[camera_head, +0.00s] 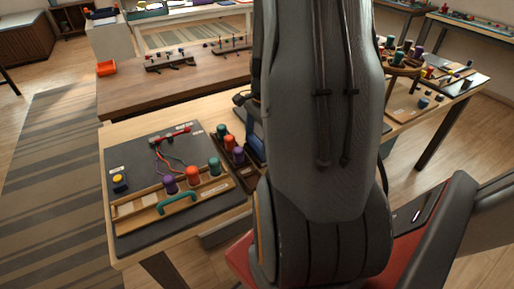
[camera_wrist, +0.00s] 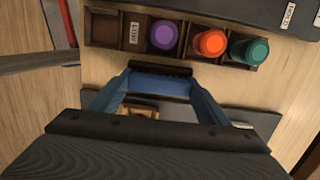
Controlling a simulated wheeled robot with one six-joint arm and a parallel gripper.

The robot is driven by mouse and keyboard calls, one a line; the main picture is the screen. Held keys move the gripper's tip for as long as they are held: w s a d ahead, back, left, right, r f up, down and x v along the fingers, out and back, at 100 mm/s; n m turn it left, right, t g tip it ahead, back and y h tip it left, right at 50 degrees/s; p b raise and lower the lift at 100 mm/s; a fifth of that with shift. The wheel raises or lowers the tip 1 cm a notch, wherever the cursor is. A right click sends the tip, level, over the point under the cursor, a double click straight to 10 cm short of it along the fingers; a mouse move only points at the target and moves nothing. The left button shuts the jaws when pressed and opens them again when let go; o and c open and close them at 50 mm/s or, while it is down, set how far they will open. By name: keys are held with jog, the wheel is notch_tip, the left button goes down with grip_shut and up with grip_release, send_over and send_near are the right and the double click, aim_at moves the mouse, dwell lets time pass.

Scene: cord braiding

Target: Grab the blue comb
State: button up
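The blue comb (camera_wrist: 160,83) shows in the wrist view as a blue bar with a dark strip along its far side. It lies between the far ends of my gripper's two bluish fingers. My gripper (camera_wrist: 160,88) is open, with its fingers wide apart at the two ends of the bar. I cannot tell whether they touch it.
A dark tray (camera_wrist: 135,14) with purple, red and teal bobbins stands just beyond the comb. In the head view, a dark board (camera_head: 130,150) with red cords, bobbins and a teal handle (camera_head: 178,202) lies to the left. More tables stand behind.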

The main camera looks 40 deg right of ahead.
jog(key=shift+c, duration=0.9)
